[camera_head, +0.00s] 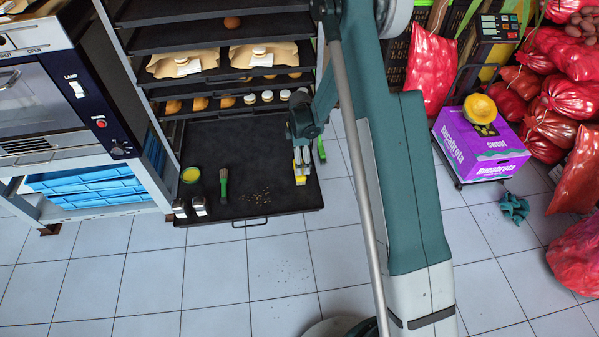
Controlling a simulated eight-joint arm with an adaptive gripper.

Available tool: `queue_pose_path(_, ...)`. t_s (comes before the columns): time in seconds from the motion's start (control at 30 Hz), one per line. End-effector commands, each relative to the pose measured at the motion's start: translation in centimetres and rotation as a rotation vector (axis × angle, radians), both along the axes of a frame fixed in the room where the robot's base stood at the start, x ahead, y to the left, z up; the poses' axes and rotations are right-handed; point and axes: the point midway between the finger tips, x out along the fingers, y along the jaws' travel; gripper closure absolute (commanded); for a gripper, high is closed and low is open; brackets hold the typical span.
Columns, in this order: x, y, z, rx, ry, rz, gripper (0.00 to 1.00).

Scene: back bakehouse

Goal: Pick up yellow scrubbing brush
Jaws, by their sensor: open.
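A small yellow and white item (301,172), which looks like the yellow scrubbing brush, lies near the right side of the pulled-out black tray (230,155). My gripper (302,148) is over the tray, pointing down at the far end of this item. The gripper is dark and small in the view, and it hides part of the item. The jaws are open; I cannot tell whether they touch it.
Loaded rack shelves (215,97) are above and behind. An oven (50,95) stands left; a purple box (480,150) and red sacks stand right.

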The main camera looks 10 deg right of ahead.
Motion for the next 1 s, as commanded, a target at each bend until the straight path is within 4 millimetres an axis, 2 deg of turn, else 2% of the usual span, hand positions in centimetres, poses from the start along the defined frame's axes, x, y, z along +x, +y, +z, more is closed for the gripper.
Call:
queue_pose_path(0.33, 0.0, 0.0, -2.3, 0.0, 0.0, 0.0, 0.07)
queue_pose_path(0.77, 0.0, 0.0, -2.6, 0.0, 0.0, -0.001, 0.07)
queue_pose_path(1.0, -0.1, -0.1, -4.5, 0.0, 0.0, -0.001, 0.07)
